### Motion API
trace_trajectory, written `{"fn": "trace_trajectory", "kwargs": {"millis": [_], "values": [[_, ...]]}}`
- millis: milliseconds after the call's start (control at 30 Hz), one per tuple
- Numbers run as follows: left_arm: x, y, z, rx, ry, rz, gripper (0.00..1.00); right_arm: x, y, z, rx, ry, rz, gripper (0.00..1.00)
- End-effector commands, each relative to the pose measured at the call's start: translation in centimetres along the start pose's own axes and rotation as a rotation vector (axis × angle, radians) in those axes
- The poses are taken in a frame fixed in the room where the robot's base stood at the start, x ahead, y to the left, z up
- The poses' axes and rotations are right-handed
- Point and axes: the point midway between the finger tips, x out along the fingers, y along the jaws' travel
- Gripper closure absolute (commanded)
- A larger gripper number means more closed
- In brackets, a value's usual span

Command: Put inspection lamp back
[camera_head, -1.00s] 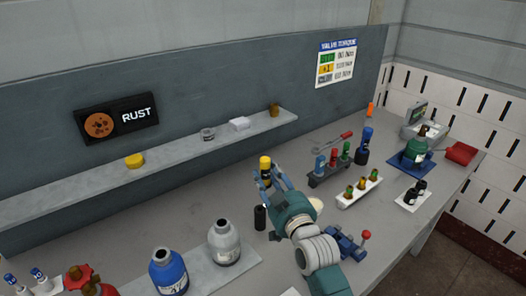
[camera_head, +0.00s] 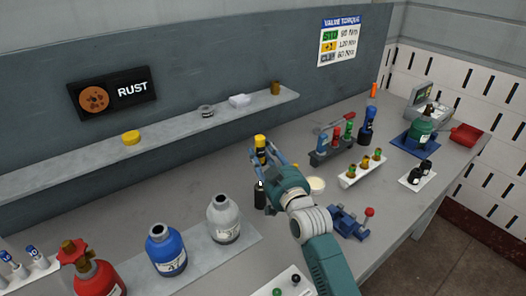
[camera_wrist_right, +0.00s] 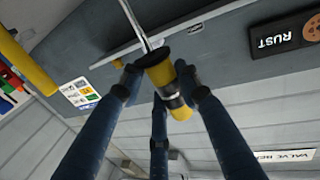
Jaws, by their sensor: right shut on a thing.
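The inspection lamp appears to be the yellow and black cylinder (camera_head: 261,150) in my right gripper (camera_head: 264,158). The gripper is shut on it and holds it upright above the bench. In the right wrist view the fingers (camera_wrist_right: 155,95) surround the yellow lamp body (camera_wrist_right: 165,80), with its black collar and a thin silver rod beyond. A black upright cylinder (camera_head: 260,196) stands on the bench just below the lamp in the picture; I cannot tell whether it is the lamp's holder. My left gripper is not in view.
White (camera_head: 223,218), blue (camera_head: 166,250) and red (camera_head: 92,275) bottles stand at the front left. A rack of coloured tools (camera_head: 330,152), a white rack (camera_head: 361,170) and a blue vise (camera_head: 347,222) are to the right. A wall shelf (camera_head: 190,128) runs behind.

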Motion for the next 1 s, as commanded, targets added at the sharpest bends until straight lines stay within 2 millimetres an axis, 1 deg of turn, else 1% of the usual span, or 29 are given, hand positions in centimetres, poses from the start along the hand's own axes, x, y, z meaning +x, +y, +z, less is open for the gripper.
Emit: {"fn": "trace_trajectory", "kwargs": {"millis": [133,1000], "values": [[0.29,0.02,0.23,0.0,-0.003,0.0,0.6,0.0,-0.04,0.45,0.0,0.002,0.0,0.96],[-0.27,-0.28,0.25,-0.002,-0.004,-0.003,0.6,-0.08,-0.19,0.4,0.01,0.001,0.0,0.96]]}}
